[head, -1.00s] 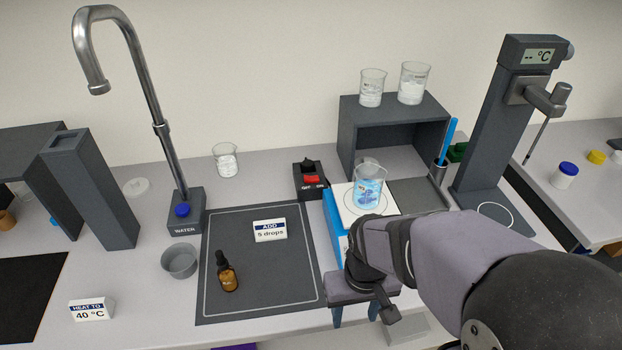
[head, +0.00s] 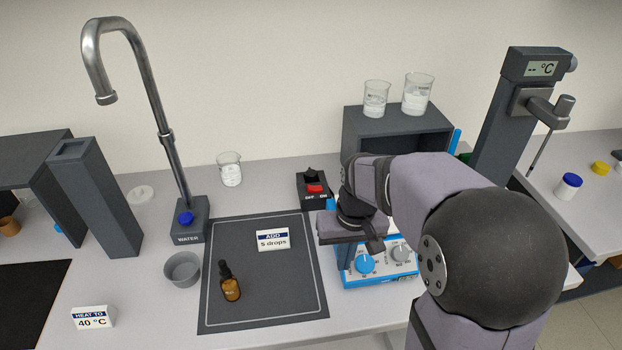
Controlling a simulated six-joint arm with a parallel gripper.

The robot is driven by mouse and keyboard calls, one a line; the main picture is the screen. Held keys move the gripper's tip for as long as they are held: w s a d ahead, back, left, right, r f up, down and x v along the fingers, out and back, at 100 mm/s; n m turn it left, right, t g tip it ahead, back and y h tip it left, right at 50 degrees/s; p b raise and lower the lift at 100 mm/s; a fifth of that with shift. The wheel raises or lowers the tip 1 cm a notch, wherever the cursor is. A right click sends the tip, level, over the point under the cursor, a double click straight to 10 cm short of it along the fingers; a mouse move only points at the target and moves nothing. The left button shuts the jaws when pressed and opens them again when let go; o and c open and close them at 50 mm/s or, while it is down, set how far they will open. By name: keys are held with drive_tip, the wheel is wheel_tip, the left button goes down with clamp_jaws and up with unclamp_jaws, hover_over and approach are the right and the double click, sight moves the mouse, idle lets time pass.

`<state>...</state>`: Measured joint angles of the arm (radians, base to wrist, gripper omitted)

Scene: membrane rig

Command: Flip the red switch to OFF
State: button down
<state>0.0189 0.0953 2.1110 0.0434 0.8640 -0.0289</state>
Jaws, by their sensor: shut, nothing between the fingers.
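The red switch (head: 315,190) sits on a small black box (head: 312,203) behind the right back corner of the dark mat. OFF is marked on the left of the box's front and ON on the right. I cannot tell which way the rocker tilts. My gripper (head: 345,262) is just in front and to the right of the box, above the left part of the blue-and-white plate device. It is shut and empty, pointing down, apart from the switch. Its fingertips are partly hard to make out.
The plate device (head: 382,275) with its knobs stands under my arm; its top is mostly hidden. A grey shelf (head: 395,118) with two beakers stands behind. The dark mat (head: 245,310) holds a dropper bottle (head: 229,284) and a label card (head: 273,240). A beaker (head: 229,170) stands left of the switch.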

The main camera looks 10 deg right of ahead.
drive_tip(key=w+r, duration=0.3)
drive_tip(key=w, duration=0.5)
drive_tip(key=w+r+t+y, duration=0.1)
drive_tip(key=w+r, duration=0.3)
drive_tip(key=w, duration=0.5)
drive_tip(key=w+r+t+p, duration=0.1)
drive_tip(key=w+r, duration=0.2)
drive_tip(key=w, duration=0.6)
drive_tip(key=shift+d+r, duration=0.3)
drive_tip(key=p, duration=0.4)
hover_over(310, 188)
drive_tip(key=s, duration=0.1)
drive_tip(key=f, duration=0.7)
drive_tip(key=d+f, duration=0.1)
drive_tip(key=f, duration=0.3)
drive_tip(key=shift+f, duration=0.3)
drive_tip(key=shift+a+f+p, duration=0.3)
drive_tip(key=shift+a+f, duration=0.1)
drive_tip(key=shift+f, duration=0.4)
drive_tip(key=shift+a+f+n+h, duration=0.3)
drive_tip(key=shift+f+h, duration=0.05)
drive_tip(key=shift+h, duration=0.05)
drive_tip(key=shift+d, duration=0.25)
